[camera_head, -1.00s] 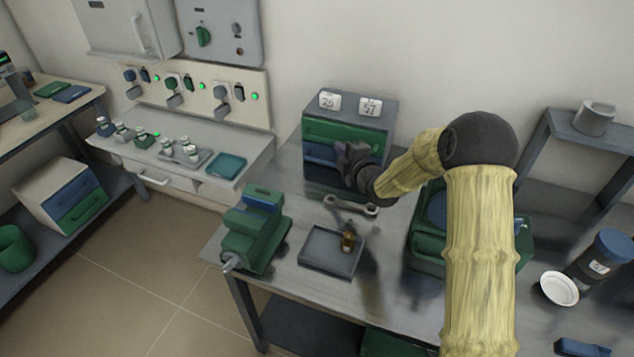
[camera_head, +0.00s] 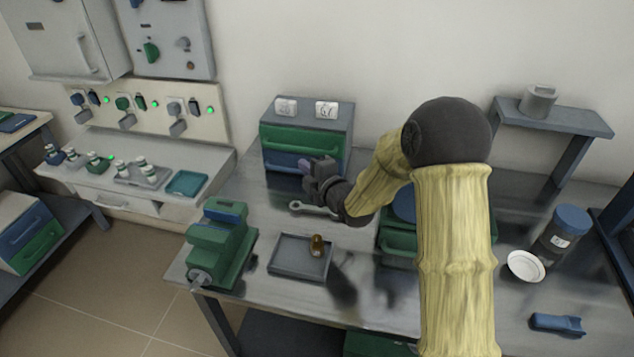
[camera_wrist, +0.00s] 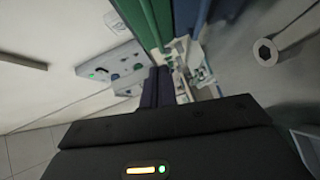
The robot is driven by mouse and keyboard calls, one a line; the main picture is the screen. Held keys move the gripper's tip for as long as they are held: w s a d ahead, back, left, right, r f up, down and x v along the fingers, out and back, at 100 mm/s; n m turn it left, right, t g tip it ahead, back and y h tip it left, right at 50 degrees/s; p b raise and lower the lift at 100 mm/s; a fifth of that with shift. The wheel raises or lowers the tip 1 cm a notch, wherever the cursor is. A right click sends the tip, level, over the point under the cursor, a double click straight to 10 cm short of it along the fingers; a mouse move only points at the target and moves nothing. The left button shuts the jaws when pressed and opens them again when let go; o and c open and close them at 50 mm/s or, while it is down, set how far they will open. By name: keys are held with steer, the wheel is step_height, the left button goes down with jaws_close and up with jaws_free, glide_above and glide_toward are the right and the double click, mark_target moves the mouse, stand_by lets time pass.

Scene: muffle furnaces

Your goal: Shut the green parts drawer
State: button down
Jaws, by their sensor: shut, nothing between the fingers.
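The small grey parts cabinet (camera_head: 345,116) stands at the back of the metal bench. Its upper green drawer (camera_head: 295,136) has its front close to the cabinet body; whether a small gap is left I cannot tell. A blue drawer (camera_head: 282,160) sits below it. My gripper (camera_head: 306,167) is shut and empty, just in front of the blue drawer's right part, below the green one. In the wrist view my closed fingers (camera_wrist: 158,88) point past the green drawer front (camera_wrist: 148,18) and the blue drawer front (camera_wrist: 190,14), apparently without touching either.
A wrench (camera_head: 309,209) lies in front of the cabinet. A grey tray (camera_head: 287,262) with a small brown bottle (camera_head: 317,245) is nearer. A green vise (camera_head: 222,245) stands at the left edge. Behind my arm is a green box (camera_head: 397,240). A white dish (camera_head: 525,266) lies right.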

steer(key=v, duration=0.5)
steer(key=shift+s+d+r+b, duration=0.1)
steer(key=shift+s+d+b, duration=0.05)
steer(key=shift+s+b, duration=0.25)
steer(key=shift+w, duration=0.1)
